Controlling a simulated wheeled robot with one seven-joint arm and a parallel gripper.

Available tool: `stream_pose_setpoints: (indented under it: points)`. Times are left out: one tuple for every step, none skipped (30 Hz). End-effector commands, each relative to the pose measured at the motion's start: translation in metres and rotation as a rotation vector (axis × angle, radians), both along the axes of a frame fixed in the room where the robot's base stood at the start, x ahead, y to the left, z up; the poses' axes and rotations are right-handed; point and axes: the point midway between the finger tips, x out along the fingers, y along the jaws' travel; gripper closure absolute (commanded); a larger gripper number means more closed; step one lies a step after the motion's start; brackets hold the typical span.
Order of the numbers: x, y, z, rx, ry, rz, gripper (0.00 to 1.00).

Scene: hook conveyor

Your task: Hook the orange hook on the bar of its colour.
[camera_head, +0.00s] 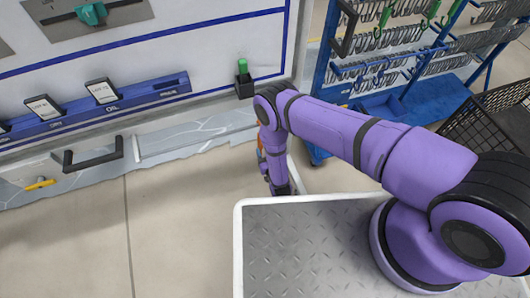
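My gripper (283,188) hangs low at the end of my purple arm, near the left corner of my metal-plated deck. It is small and dark here, and its fingers cannot be made out. A small orange patch (261,158) shows at the left edge of my wrist; I cannot tell whether it is the orange hook or part of the arm. No clear orange hook and no orange bar show in this view.
A blue rack (322,75) with rows of grey hooks and some green ones stands at the upper right. A black crate (478,130) is at the far right. A white panel with a blue labelled shelf (150,92) runs along the left. Floor (165,230) at lower left is clear.

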Motion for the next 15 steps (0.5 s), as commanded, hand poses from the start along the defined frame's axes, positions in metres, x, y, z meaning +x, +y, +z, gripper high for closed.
stream_pose_setpoints:
  points:
    - [0.009, 0.002, 0.001, 0.002, -0.002, 0.000, 0.47]
    - [0.013, 0.004, 0.001, 0.002, -0.003, -0.001, 0.47]
    - [0.020, 0.006, 0.001, 0.002, -0.002, -0.001, 0.47]
    - [0.025, 0.007, 0.001, 0.002, -0.002, -0.001, 0.47]
    - [0.030, 0.009, 0.001, 0.002, -0.003, -0.001, 0.47]
    - [0.036, 0.010, 0.001, 0.001, -0.001, -0.001, 0.47]
    - [0.041, 0.012, 0.001, 0.002, -0.002, -0.001, 0.47]
    - [0.046, 0.013, 0.000, 0.002, -0.002, -0.001, 0.47]
    - [0.052, 0.015, 0.000, 0.000, -0.001, -0.001, 0.47]
    - [0.056, 0.016, 0.001, 0.001, -0.002, -0.001, 0.47]
    - [0.060, 0.017, 0.001, 0.000, -0.001, -0.001, 0.47]
    - [0.065, 0.018, 0.000, 0.000, -0.001, -0.001, 0.47]
    - [0.068, 0.020, 0.000, 0.001, -0.002, -0.001, 0.47]
    - [0.071, 0.020, 0.000, 0.000, -0.001, -0.001, 0.47]
    - [0.075, 0.021, 0.000, 0.000, 0.000, -0.001, 0.47]
